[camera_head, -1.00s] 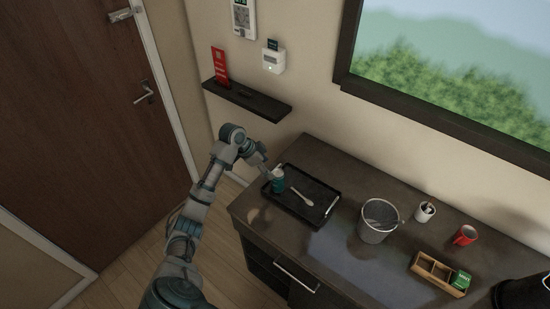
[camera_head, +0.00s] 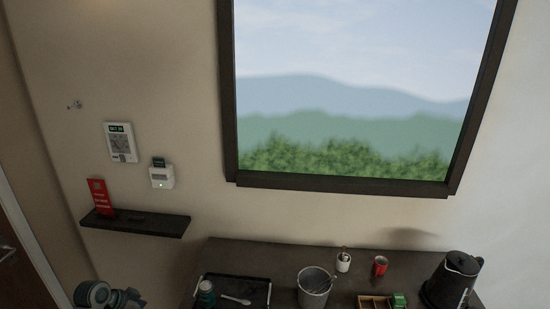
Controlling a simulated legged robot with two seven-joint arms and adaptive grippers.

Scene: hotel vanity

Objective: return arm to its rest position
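Only a bent part of my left arm shows at the bottom left corner, left of the vanity top. My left gripper is not visible; the frame's lower edge cuts off the rest of the arm. My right arm and gripper are out of view. A white spoon (camera_head: 236,299) lies on the tray, right of the teal item. My visible arm part is clear of both, with a gap between.
The dark vanity top (camera_head: 330,258) holds a metal bucket (camera_head: 314,290), a white cup (camera_head: 343,262), a red mug (camera_head: 380,266), a wooden box (camera_head: 374,302) and a black kettle (camera_head: 455,280). A wall shelf (camera_head: 140,222) with a red card (camera_head: 100,197) juts out above my arm.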

